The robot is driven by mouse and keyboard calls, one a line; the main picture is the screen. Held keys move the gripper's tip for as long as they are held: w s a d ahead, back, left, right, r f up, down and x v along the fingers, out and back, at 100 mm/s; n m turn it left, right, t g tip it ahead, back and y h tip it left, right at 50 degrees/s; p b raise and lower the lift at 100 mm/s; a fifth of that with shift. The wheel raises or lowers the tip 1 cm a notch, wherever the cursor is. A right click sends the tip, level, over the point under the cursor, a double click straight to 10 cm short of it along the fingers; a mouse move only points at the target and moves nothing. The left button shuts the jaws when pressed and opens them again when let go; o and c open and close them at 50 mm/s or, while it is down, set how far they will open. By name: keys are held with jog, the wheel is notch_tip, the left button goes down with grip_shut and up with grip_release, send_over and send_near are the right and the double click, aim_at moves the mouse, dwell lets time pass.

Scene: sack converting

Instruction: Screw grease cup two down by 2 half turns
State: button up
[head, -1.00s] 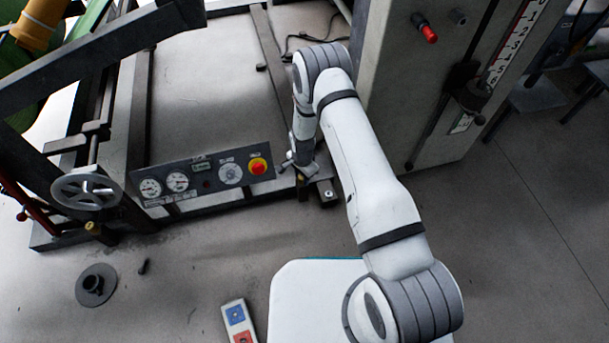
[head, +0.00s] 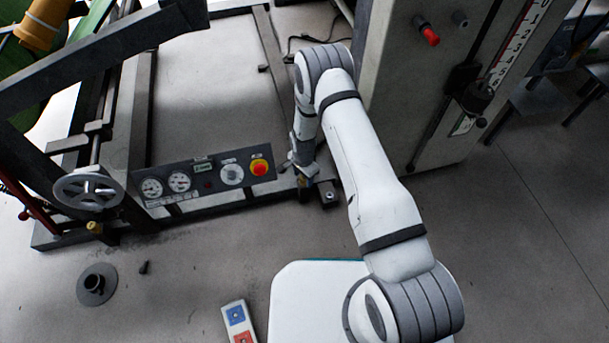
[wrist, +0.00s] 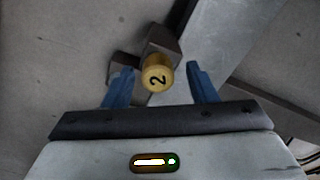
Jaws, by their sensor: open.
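Grease cup two (wrist: 157,78) is a brass-coloured round cap marked "2" in the wrist view. It sits on a dark bracket (wrist: 163,42) of the machine frame. My gripper (wrist: 160,75) is open, with one blue finger on each side of the cup and a visible gap to both. In the head view my gripper (head: 304,182) is small, low at the frame's front corner, right of the control panel, and the cup cannot be made out there.
A control panel (head: 205,178) with dials and a red button is just left of my gripper. A handwheel (head: 88,189) is further left. A tall grey cabinet (head: 420,90) stands close on the right. Open floor lies in front.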

notch_tip(320, 180, up, 8)
jog(key=p, duration=0.2)
jog(key=shift+f+p, duration=0.25)
jog(key=shift+p, duration=0.05)
